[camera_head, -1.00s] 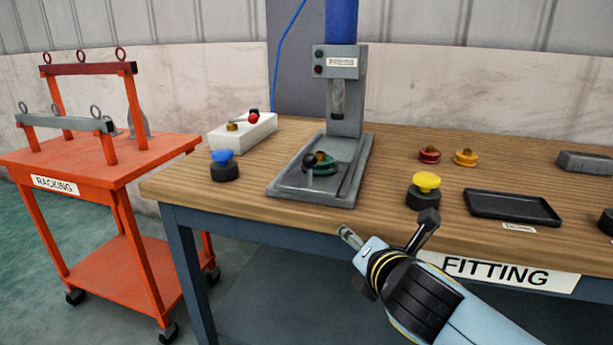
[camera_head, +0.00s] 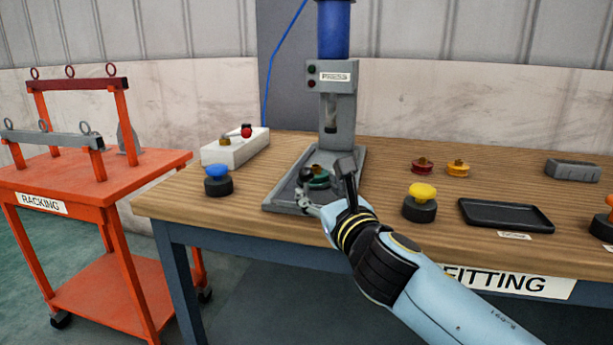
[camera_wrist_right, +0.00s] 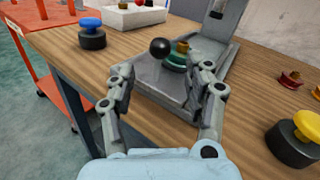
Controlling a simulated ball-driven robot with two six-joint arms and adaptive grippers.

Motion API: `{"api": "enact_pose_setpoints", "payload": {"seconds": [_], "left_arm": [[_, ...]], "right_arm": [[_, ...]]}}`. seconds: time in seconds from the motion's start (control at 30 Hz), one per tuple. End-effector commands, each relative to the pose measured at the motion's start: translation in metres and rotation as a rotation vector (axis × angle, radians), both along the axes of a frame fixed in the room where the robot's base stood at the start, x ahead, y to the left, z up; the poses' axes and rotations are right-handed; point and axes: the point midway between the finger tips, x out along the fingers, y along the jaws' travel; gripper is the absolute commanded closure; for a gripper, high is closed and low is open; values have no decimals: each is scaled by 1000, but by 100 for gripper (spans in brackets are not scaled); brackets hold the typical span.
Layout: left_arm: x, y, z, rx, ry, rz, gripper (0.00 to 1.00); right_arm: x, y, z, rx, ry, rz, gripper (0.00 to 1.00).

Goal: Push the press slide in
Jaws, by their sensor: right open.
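The press (camera_head: 338,110) stands at the back of the wooden bench, a grey column with a blue cylinder on top. Its slide (camera_wrist_right: 160,72) is a grey plate on the press base, with a black ball knob (camera_wrist_right: 160,47) at the front and a green round part with a brass top (camera_wrist_right: 177,57) on it. My right gripper (camera_head: 328,182) is at the front of the press base. In the right wrist view the gripper (camera_wrist_right: 165,80) is open, one finger either side of the slide's front, with the knob beyond and between the fingertips. My left gripper is not in view.
A blue-topped black button (camera_head: 217,180) stands left of the press and a yellow-topped one (camera_head: 421,203) right. A white box with a red-knobbed lever (camera_head: 236,149) sits back left. A black tray (camera_head: 506,215) lies right. An orange racking cart (camera_head: 100,187) stands left of the bench.

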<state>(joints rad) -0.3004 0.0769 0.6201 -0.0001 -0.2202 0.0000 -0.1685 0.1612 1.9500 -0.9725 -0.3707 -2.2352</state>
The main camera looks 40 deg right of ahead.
Motion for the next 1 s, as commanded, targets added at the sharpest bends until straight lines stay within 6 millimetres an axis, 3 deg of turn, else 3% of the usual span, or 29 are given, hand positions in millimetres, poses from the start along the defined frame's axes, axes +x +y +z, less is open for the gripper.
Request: {"api": "enact_pose_setpoints", "payload": {"seconds": [0.1,0.33,0.5,0.77,1.0], "left_arm": [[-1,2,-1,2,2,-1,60],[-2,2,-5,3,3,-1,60],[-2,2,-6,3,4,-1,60],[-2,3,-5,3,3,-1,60],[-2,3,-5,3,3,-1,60]], "right_arm": [[25,-7,1,1,-3,-1,47],[61,-17,-1,3,0,-1,47],[72,-21,-1,4,1,-1,47],[73,-21,-1,4,1,0,47],[73,-21,-1,5,1,0,77]]}}
